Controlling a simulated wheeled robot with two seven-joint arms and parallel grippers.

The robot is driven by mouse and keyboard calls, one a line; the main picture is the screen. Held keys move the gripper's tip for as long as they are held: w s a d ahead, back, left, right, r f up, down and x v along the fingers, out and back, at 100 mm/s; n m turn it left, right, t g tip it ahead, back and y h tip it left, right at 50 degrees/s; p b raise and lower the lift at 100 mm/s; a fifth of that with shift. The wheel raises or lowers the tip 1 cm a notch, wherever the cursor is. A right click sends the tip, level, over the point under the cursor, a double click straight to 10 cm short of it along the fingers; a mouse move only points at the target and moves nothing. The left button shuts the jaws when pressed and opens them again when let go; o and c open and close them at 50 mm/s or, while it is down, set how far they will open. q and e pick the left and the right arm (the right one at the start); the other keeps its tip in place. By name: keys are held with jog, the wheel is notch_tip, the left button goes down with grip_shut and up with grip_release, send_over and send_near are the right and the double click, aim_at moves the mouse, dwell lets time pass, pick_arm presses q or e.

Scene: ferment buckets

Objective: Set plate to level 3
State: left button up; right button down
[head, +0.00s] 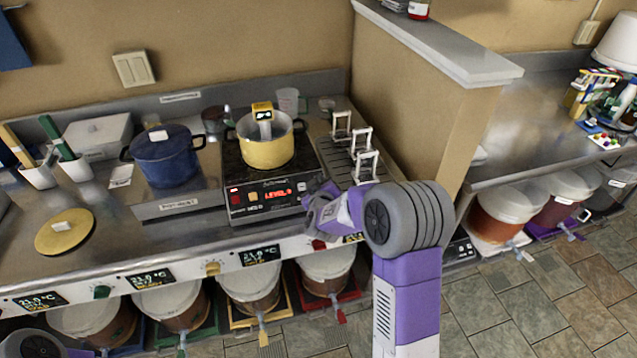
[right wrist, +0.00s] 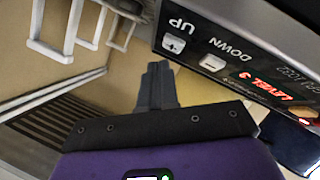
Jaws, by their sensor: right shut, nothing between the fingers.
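The hot plate (head: 262,197) stands on the steel counter with a yellow pot (head: 265,150) on top. Its red display (head: 278,194) reads "LEVEL 3"; the same reading shows in the right wrist view (right wrist: 268,88). The UP button (right wrist: 174,44) and DOWN button (right wrist: 212,62) are on its front panel. My right gripper (head: 310,195) is at the right end of that panel. In the right wrist view its fingers (right wrist: 156,80) are shut and empty, just below the UP button and apparently apart from it. My left gripper is not in view.
A blue pot (head: 168,155) stands left of the plate. White frames (head: 354,145) on a slatted drain area stand just right of it. A partition wall (head: 430,110) rises further right. Several buckets (head: 250,290) sit below the counter.

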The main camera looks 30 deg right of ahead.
jog(key=r+p, duration=0.1)
jog(key=s+r+p, duration=0.1)
jog(key=r, duration=0.1)
jog(key=s+r+p, duration=0.1)
jog(key=shift+s+a+r, duration=0.15)
jog(key=shift+s+a, duration=0.05)
jog(key=shift+a, duration=0.1)
dwell(0.4)
